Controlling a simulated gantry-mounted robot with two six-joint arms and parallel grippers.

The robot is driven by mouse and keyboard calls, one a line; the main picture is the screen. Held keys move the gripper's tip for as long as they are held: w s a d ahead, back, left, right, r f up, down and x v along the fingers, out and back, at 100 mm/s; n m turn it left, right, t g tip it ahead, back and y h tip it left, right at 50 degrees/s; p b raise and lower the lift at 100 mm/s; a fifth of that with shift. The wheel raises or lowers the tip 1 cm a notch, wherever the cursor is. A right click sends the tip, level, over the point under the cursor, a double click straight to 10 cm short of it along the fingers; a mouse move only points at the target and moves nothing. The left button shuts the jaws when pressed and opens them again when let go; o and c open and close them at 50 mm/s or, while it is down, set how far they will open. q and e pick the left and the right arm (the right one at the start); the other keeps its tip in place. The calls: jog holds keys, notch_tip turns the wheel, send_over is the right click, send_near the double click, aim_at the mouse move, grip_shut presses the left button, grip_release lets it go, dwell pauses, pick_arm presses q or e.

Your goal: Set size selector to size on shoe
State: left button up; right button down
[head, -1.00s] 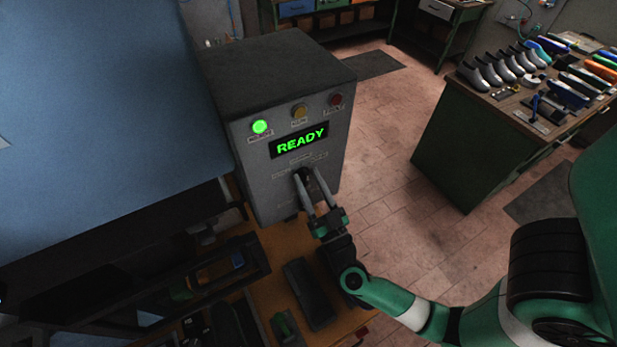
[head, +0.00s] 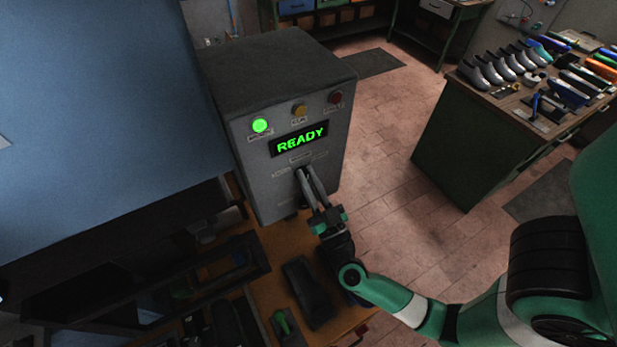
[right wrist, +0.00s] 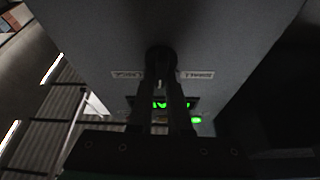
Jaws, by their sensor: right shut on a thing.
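The grey control box (head: 275,90) stands left of centre in the head view, with a lit READY display (head: 299,140). The size selector, a dark round knob (right wrist: 160,60), is on its front face below the display, between two small labels too blurred to read. My right gripper (head: 304,174) reaches up to the box and is shut on the selector knob; in the right wrist view its fingers (right wrist: 161,80) meet at the knob. The fingers hide much of the knob in the head view. My left gripper is not in view. I cannot make out a size on any shoe.
A green button lamp (head: 260,125) is lit; the amber (head: 299,110) and red (head: 335,97) ones are unlit. A green bench (head: 490,130) at right holds several shoe lasts and tools. A wooden table (head: 262,235) with a black pad (head: 310,294) lies below the box.

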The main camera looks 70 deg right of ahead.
jog(key=shift+r+m+g+h+p, duration=0.1)
jog(key=shift+m+g+h+p, duration=0.45)
jog(key=shift+m, duration=0.65)
jog(key=shift+r+m+g+h+p, duration=0.1)
jog(key=shift+m+g+h+p, duration=0.15)
jog(key=shift+m+g+p, duration=0.55)
jog(key=m+p, duration=0.1)
jog(key=m, duration=0.1)
jog(key=m+g, duration=0.1)
jog(key=m, duration=0.1)
jog(key=shift+s+d+f+m+g+h+p, duration=0.15)
jog(key=shift+m+g+h+p, duration=0.1)
jog(key=shift+m+h+p, duration=0.15)
jog(key=shift+f+m+g+p, duration=0.15)
jog(key=shift+m+g+p, duration=0.2)
jog(key=shift+m, duration=0.65)
jog(key=c, duration=0.9)
grip_release()
jog(key=shift+o, duration=0.2)
